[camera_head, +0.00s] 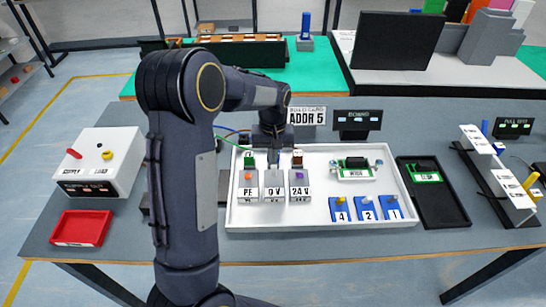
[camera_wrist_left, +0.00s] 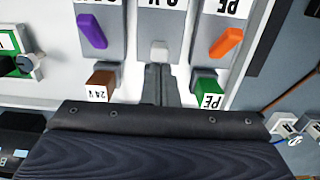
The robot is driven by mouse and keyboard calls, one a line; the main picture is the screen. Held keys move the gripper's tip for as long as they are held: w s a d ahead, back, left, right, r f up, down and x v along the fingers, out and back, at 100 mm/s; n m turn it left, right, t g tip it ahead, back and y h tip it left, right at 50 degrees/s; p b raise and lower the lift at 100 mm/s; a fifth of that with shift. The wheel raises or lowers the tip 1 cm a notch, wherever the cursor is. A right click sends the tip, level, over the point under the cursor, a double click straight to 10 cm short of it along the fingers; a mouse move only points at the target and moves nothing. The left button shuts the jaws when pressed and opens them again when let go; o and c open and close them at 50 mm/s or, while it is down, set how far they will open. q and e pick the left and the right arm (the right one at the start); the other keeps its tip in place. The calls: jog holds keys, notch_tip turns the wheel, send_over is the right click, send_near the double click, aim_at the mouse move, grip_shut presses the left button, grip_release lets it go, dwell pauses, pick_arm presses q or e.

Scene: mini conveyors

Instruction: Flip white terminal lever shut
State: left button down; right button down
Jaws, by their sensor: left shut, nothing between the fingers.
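The 0 V terminal (camera_head: 274,190) is the grey middle block of three on the white tray (camera_head: 320,218). Its white lever (camera_wrist_left: 159,50) shows as a small pale block in the left wrist view. My left gripper (camera_wrist_left: 158,72) is shut and empty, its fingertips right beside the white lever; I cannot tell if they touch it. In the head view my left gripper (camera_head: 274,160) comes down behind the 0 V terminal and the lever is hard to make out. My right gripper is not in view.
The PE terminal (camera_head: 247,190) with an orange lever (camera_wrist_left: 226,43) and the 24 V terminal (camera_head: 300,190) with a purple lever (camera_wrist_left: 92,31) flank it closely. Green PE (camera_wrist_left: 208,92) and brown 24 V (camera_wrist_left: 101,84) pieces stand on either side of my fingers.

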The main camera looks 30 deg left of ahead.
pick_arm(q)
jog(key=shift+s, duration=0.1)
jog(key=shift+s+d+t+y+b, duration=0.25)
jog(key=shift+t+b, duration=0.25)
jog(key=shift+b, duration=0.25)
jog(key=shift+s+d+t+y+b, duration=0.15)
jog(key=shift+t+y+b, duration=0.3)
jog(key=shift+b, duration=0.3)
jog(key=shift+s+d+t+b, duration=0.2)
jog(key=shift+s+t+b, duration=0.2)
jog(key=shift+b, duration=0.25)
jog(key=shift+s, duration=0.1)
jog(key=shift+s+d+b, duration=0.15)
jog(key=shift+b, duration=0.2)
jog(key=shift+r, duration=0.1)
jog(key=shift+s+d+r, duration=0.15)
jog(key=shift+s+d, duration=0.25)
jog(key=shift+s, duration=0.3)
